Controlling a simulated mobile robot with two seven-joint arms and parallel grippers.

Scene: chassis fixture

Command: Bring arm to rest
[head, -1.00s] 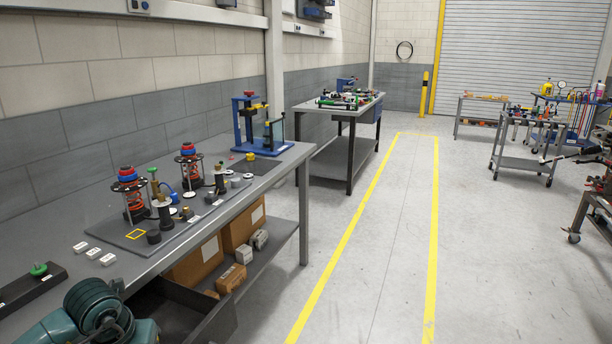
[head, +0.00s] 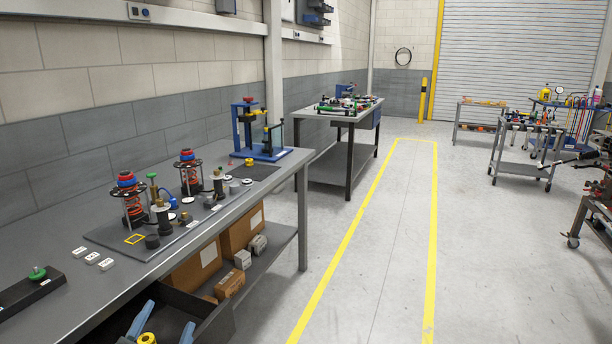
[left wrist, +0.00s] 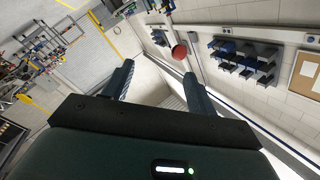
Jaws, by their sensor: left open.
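My left gripper (head: 164,329) shows at the bottom edge of the head view, in front of the workbench's open drawer. In the left wrist view the gripper (left wrist: 157,82) is also open and empty, pointing out into the room towards the far walls. The rest of the left arm is cut off below the head view. My right gripper is in neither view.
The long grey workbench (head: 60,220) runs along the left wall, holding two spring assemblies (head: 133,200) and a blue press (head: 262,150). A dark drawer (head: 215,325) juts out near the gripper. The floor aisle (head: 375,260) to the right is clear.

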